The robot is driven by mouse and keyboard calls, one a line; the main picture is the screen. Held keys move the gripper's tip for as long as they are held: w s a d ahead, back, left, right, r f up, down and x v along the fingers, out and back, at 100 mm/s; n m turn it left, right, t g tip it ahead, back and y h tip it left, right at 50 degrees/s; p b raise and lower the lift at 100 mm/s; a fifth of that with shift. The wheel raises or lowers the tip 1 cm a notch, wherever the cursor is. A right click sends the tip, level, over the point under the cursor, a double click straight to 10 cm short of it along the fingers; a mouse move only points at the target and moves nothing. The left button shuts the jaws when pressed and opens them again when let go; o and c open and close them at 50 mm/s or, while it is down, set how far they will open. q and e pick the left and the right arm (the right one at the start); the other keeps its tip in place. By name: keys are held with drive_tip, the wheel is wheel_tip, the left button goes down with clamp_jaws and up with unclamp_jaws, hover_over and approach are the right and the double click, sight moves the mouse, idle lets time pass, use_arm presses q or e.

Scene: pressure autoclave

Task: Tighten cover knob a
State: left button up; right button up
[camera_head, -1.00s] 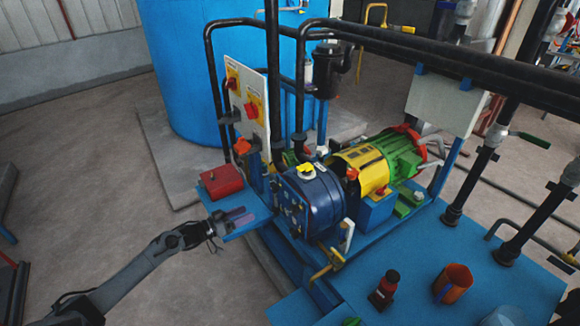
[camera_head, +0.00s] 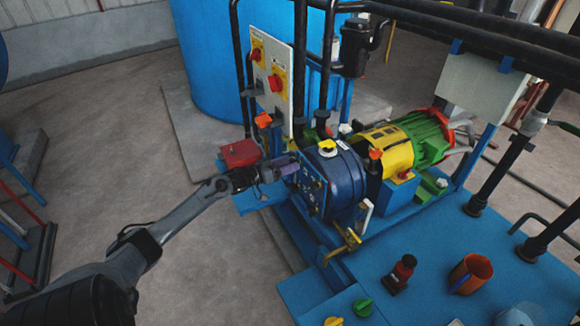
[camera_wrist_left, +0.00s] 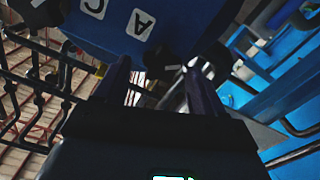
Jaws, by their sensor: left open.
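The blue cover (camera_head: 312,190) is the front face of the round blue housing (camera_head: 340,180), with several small dark knobs on it. In the left wrist view the cover (camera_wrist_left: 185,18) carries white labels C (camera_wrist_left: 94,7) and A (camera_wrist_left: 140,24). A dark knob (camera_wrist_left: 158,60) shows just below label A, partly in shadow, ahead of the gap between my fingers. My left gripper (camera_head: 285,165) is open, its purplish fingers pointing at the upper left of the cover. In the left wrist view its fingers (camera_wrist_left: 158,80) are spread apart; I cannot tell whether they touch the knob.
A red box (camera_head: 240,153) sits on the blue ledge left of the cover. A switch panel (camera_head: 270,75) stands behind. A yellow-handled valve (camera_head: 345,243) is below the housing.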

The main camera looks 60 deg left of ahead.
use_arm(q)
drive_tip(key=shift+w, duration=0.65)
drive_tip(key=c, duration=1.1)
drive_tip(key=shift+o, duration=0.2)
